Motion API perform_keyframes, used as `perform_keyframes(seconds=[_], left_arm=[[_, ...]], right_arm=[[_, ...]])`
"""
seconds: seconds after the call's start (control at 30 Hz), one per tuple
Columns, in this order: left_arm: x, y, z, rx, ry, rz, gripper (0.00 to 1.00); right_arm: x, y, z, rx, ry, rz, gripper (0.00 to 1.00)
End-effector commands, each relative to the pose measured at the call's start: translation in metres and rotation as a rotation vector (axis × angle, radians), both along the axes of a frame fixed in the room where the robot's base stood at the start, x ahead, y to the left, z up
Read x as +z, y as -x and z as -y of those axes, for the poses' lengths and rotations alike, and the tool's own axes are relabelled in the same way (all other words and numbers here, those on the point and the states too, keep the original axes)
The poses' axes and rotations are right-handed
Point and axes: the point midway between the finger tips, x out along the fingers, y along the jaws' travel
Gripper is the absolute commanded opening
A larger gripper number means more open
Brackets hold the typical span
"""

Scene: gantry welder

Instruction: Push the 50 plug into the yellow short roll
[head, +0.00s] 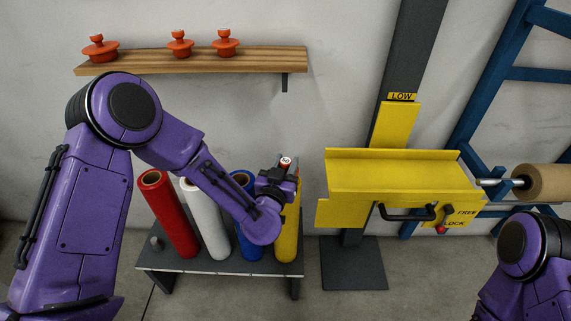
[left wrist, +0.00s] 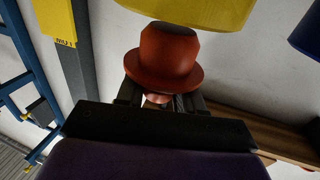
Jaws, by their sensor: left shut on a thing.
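The 50 plug (head: 286,161) is orange-red with a white top marked 50. My left gripper (head: 284,176) is shut on it, at the top end of the yellow roll (head: 287,235). In the left wrist view the plug (left wrist: 165,58) shows its wide flange and blunt body, with the body toward the yellow roll (left wrist: 195,12). The plug overlaps the roll's edge in that view; I cannot tell whether they touch. My gripper hides the roll's mouth in the head view. My right gripper is out of view; only part of my right arm shows at the lower right.
Red (head: 169,215), white (head: 207,222) and blue (head: 246,240) rolls stand in a dark rack (head: 200,264) beside the yellow roll. A wooden shelf (head: 190,60) holds three orange plugs. A yellow carriage (head: 390,175) with a black handle is close on the right.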

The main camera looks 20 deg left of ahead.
Motion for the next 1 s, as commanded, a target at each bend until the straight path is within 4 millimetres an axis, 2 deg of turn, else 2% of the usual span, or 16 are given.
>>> perform_keyframes(seconds=[1.0], left_arm=[[-0.033,0.0,0.0,0.0,-0.001,0.0,0.06]], right_arm=[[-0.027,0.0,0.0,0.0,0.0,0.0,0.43]])
